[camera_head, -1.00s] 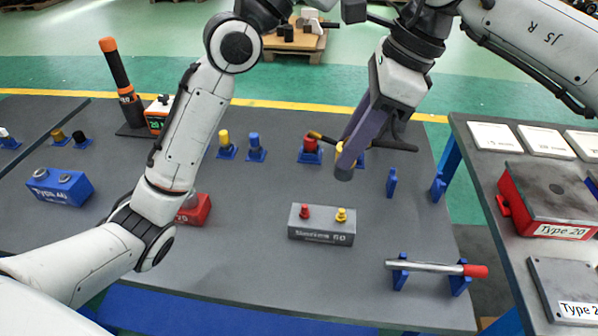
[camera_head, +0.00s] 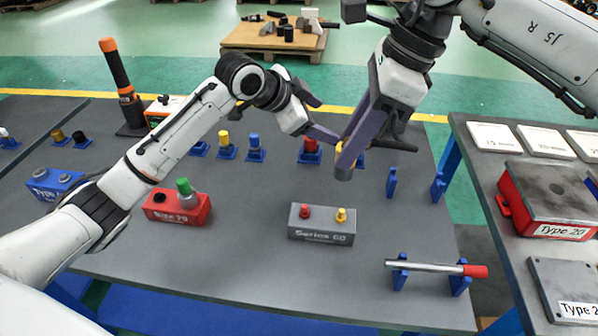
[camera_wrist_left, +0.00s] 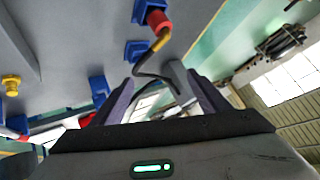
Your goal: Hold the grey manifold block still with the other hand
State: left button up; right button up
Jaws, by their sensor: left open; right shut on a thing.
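The grey manifold block (camera_head: 321,234), marked "Series 60", stands on the grey table with a red fitting and a yellow fitting on top. Nothing touches it. My left gripper (camera_head: 325,117) is open, above the table and beyond the block in the head view. Its two spread purple fingers also show in the left wrist view (camera_wrist_left: 160,98), with no object clearly between them. The fingers partly hide this piece.
A red block (camera_head: 178,209) with a green knob stands left. Blue holders with yellow, blue and red plugs (camera_head: 311,148) line the table behind. A metal bar with a red end (camera_head: 430,268) rests on blue supports at front right.

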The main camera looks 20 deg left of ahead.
aim_at(322, 218)
pick_arm(q)
jog(key=s+d+m+g, duration=0.1)
jog(key=s+d+g, duration=0.1)
jog(key=s, duration=0.3)
jog(key=s+d+f+m+g, duration=0.1)
jog(key=s+d+m+g, duration=0.1)
jog(key=s, duration=0.3)
jog(key=s+d+m+g+h, duration=0.1)
jog(key=s+d+g, duration=0.1)
jog(key=s, duration=0.3)
jog(key=shift+s+f, duration=0.3)
jog(key=shift+s, duration=0.05)
jog(key=s+a+g, duration=0.1)
jog(key=s+a+r, duration=0.1)
jog(key=shift+s+a+r+g+y, duration=0.15)
jog(key=shift+a+r+g+y, duration=0.15)
jog(key=shift+g+y, duration=0.1)
jog(key=x, duration=1.1)
jog(key=shift+d+f, duration=0.2)
jog(key=shift+f, duration=0.15)
jog(key=shift+c, duration=0.2)
jog(key=c, duration=1.3)
